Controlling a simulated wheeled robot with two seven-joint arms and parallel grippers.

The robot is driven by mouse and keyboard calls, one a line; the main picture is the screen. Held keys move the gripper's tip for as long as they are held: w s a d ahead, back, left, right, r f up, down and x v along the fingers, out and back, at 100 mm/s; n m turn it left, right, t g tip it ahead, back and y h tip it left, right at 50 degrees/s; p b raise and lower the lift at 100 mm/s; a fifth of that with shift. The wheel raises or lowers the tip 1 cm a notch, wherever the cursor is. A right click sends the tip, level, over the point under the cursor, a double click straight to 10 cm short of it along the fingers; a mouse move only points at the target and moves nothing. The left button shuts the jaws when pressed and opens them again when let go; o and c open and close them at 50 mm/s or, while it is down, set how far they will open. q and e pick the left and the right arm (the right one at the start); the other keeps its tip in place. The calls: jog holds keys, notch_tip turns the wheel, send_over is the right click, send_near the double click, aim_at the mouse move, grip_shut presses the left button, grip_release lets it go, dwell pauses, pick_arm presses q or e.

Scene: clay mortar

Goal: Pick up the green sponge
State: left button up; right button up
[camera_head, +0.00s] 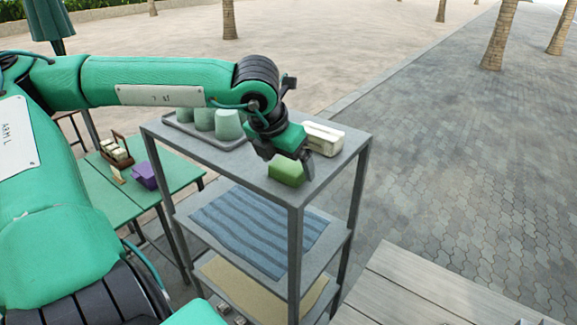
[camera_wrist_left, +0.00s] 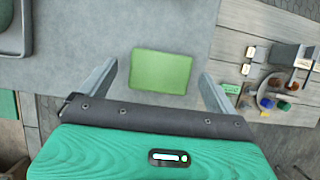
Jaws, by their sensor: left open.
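The green sponge (camera_head: 286,171) lies on the grey top shelf of the rack (camera_head: 225,155), near its front corner. In the left wrist view the sponge (camera_wrist_left: 160,72) sits between and beyond the two fingertips, with a gap on each side. My left gripper (camera_head: 287,160) is open, pointing down just above the sponge. In the left wrist view the open fingers of my left gripper (camera_wrist_left: 159,82) show left and right of the sponge. The fingers partly cover the sponge in the head view. My right gripper is not in view.
A white box-like item (camera_head: 323,138) stands close behind the gripper. Several pale green cups (camera_head: 205,119) stand on a tray at the shelf's back left. A striped blue cloth (camera_head: 258,229) lies on the shelf below. A green table (camera_head: 120,195) is left and a wooden table (camera_head: 420,295) is right.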

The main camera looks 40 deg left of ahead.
aim_at(286, 166)
pick_arm(q)
jog(key=shift+w+f, duration=0.15)
jog(key=shift+f, duration=0.35)
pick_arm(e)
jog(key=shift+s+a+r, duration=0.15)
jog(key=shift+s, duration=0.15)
pick_arm(q)
jog(key=c, duration=1)
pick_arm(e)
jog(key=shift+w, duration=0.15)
pick_arm(q)
jog(key=shift+r, duration=0.1)
jog(key=shift+c, duration=0.2)
jog(key=shift+w+r, duration=0.1)
jog(key=shift+r, duration=0.5)
notch_tip(286, 166, up, 19)
jog(key=b, duration=0.2)
jog(key=shift+f+b, duration=0.2)
jog(key=shift+b, duration=0.2)
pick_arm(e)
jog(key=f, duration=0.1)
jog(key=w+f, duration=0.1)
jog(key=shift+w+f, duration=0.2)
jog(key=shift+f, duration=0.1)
